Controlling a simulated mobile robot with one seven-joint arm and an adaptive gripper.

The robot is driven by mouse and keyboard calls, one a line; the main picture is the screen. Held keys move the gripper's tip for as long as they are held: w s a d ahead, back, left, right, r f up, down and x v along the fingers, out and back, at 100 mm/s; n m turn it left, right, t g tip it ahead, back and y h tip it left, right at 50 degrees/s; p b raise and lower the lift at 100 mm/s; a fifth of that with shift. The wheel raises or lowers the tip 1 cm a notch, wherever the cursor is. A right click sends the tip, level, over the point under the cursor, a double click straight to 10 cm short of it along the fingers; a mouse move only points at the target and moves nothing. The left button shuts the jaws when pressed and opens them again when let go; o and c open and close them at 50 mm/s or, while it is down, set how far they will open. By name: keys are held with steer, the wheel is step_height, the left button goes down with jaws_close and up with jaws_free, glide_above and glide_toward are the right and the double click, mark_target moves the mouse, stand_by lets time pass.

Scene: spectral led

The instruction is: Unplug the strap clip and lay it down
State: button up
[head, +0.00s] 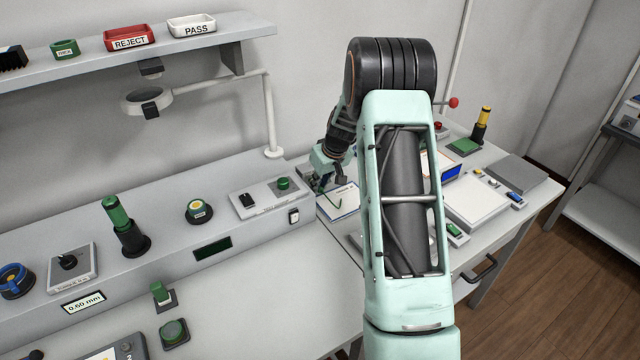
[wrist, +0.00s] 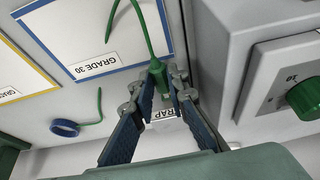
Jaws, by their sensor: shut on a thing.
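The green strap clip (wrist: 157,78) is between the fingertips of my gripper (wrist: 160,85) in the wrist view. A green cord (wrist: 130,22) curves up from it. A white label (wrist: 168,112), partly hidden by the fingers and reading "RAP", is just below. I cannot tell whether the clip's end is in a socket. In the head view my gripper (head: 326,182) is small and low over the far bench, beside the raised console; my arm hides part of that area.
A blue-bordered "GRADE 30" board (wrist: 98,45) lies left of the gripper in the wrist view, with a blue ring (wrist: 65,128) below it. A grey box with a green knob (wrist: 305,98) stands close on the right. Pale bench surface shows around the ring.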

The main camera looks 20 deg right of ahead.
steer(key=shift+s+d, duration=0.1)
steer(key=shift+s, duration=0.1)
jaws_close()
steer(key=shift+s+d+b, duration=0.2)
steer(key=shift+s+b, duration=0.55)
steer(key=shift+s, duration=0.5)
steer(key=shift+s, duration=0.15)
steer(key=shift+s+d+f+b, duration=0.1)
steer(key=shift+s+b, duration=0.1)
steer(key=shift+b, duration=0.2)
steer(key=shift+s, duration=0.2)
steer(key=shift+w+d, duration=0.1)
steer(key=w+d, duration=0.3)
steer(key=w+d+r+p, duration=0.1)
steer(key=w+d, duration=0.2)
steer(key=w, duration=0.1)
steer(key=w+d+p, duration=0.1)
steer(key=w+d, duration=0.2)
steer(key=w, duration=0.1)
steer(key=shift+d+r, duration=0.2)
steer(key=shift+r, duration=0.1)
